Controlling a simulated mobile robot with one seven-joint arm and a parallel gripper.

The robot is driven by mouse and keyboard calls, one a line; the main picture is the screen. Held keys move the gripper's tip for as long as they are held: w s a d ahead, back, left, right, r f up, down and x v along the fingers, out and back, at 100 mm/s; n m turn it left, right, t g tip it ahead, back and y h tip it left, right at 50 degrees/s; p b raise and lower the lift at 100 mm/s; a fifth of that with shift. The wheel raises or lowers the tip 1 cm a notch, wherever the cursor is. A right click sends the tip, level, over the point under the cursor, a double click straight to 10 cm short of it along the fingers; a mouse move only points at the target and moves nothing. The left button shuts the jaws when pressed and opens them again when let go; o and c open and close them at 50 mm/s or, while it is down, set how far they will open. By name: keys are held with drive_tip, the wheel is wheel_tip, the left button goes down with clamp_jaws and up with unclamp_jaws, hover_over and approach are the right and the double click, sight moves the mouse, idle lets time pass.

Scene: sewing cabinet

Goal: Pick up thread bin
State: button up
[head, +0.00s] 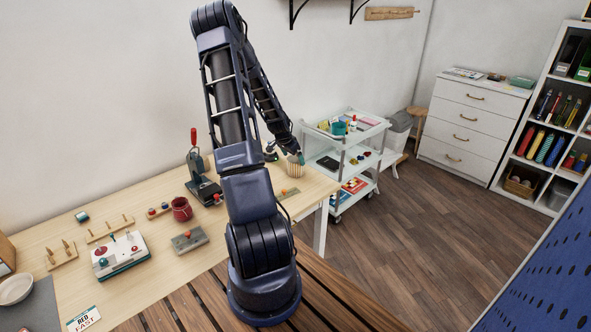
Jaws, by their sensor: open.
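A small beige ribbed bin (295,170), which looks like the thread bin, stands upright near the far right end of the light wooden table (130,226). My gripper (286,157) is at the bin's rim, with its green-tipped fingers apart. One finger shows left of the bin and the other at its upper right. My arm comes down from above and hides part of the view around the gripper. I cannot tell whether the fingers touch the bin or what is inside it.
The wooden floor (430,230) at right is clear.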

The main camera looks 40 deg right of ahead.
sight(295, 170)
drive_tip(key=x, duration=0.5)
drive_tip(key=shift+s+a, duration=0.1)
drive_tip(key=shift+c, duration=0.4)
drive_tip(key=c, duration=1)
